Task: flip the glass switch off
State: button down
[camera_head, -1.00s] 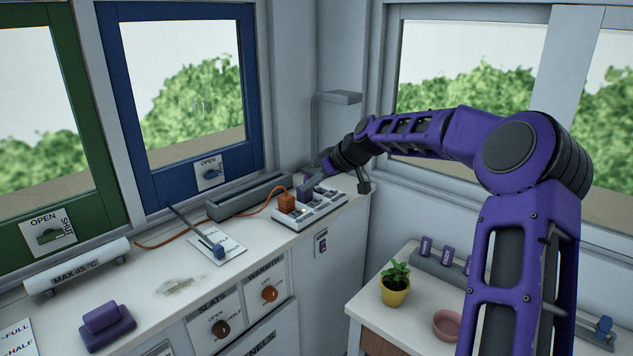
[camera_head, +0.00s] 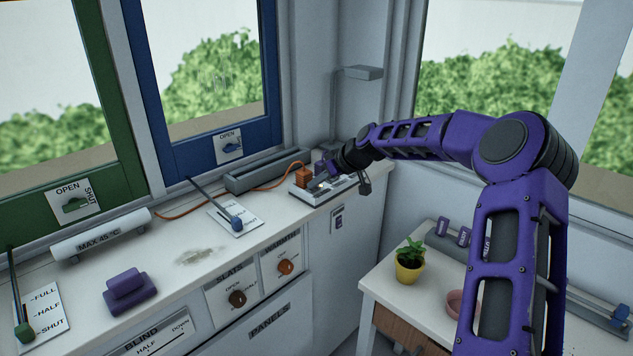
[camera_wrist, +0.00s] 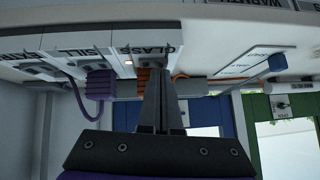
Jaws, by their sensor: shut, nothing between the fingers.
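A white power strip (camera_head: 336,193) with a row of switches sits at the back right corner of the counter. In the wrist view, which is upside down, the GLASS label (camera_wrist: 148,50) is on the strip, just beyond my fingertips. The switch itself is mostly hidden by the fingers; a small pale lit spot shows beside them. My gripper (camera_wrist: 158,80) is shut and empty, its fingers pointing at the GLASS section; I cannot tell whether they touch it. In the head view my gripper (camera_head: 330,170) is over the strip and covers part of it.
An orange plug (camera_head: 303,177) with an orange cord and a purple plug (camera_wrist: 100,83) are in the strip, close to my fingers. A grey trough (camera_head: 262,172) lies behind. A blue-handled lever (camera_head: 236,223) stands left on the counter. A potted plant (camera_head: 410,262) is on the lower table.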

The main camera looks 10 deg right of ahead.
jog(key=shift+a+f+b, duration=0.1)
jog(key=shift+f+b, duration=0.4)
jog(key=shift+s+r, duration=0.15)
jog(key=shift+s, duration=0.05)
jog(key=shift+w+d, duration=0.5)
jog(key=shift+d, duration=0.2)
